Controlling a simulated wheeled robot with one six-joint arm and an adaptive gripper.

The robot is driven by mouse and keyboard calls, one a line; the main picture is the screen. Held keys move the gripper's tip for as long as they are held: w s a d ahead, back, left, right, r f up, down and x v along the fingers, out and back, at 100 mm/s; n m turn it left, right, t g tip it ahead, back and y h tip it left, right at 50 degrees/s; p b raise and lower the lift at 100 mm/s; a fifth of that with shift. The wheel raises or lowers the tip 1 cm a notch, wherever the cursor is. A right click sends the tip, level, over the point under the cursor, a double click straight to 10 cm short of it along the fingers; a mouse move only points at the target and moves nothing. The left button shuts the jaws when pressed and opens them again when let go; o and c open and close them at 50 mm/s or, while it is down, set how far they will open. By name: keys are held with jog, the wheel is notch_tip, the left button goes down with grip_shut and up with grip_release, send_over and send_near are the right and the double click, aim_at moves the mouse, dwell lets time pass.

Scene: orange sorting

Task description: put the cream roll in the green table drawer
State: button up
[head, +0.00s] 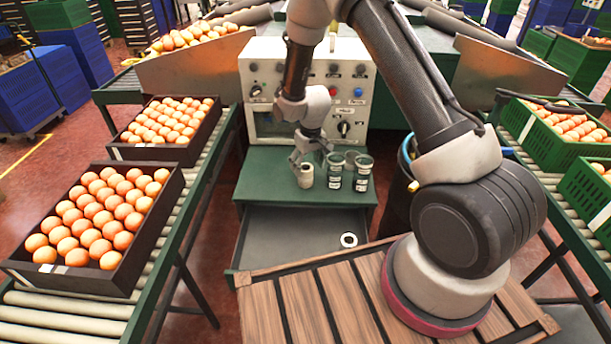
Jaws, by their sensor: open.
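The green table drawer (290,222) is pulled out below the tabletop (262,178). A small white ring (348,240) with a dark centre lies inside at its right; the rest of the visible drawer floor is bare.
Glass jars with dark labels (362,175) stand just right of the cream roll. A control box (256,75) stands behind them. A wooden slatted deck (300,305) is in front of the drawer.

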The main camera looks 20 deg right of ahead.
aim_at(305, 175)
jog(key=f, duration=0.5)
jog(key=shift+w+a+f, duration=0.35)
jog(key=shift+c, duration=0.3)
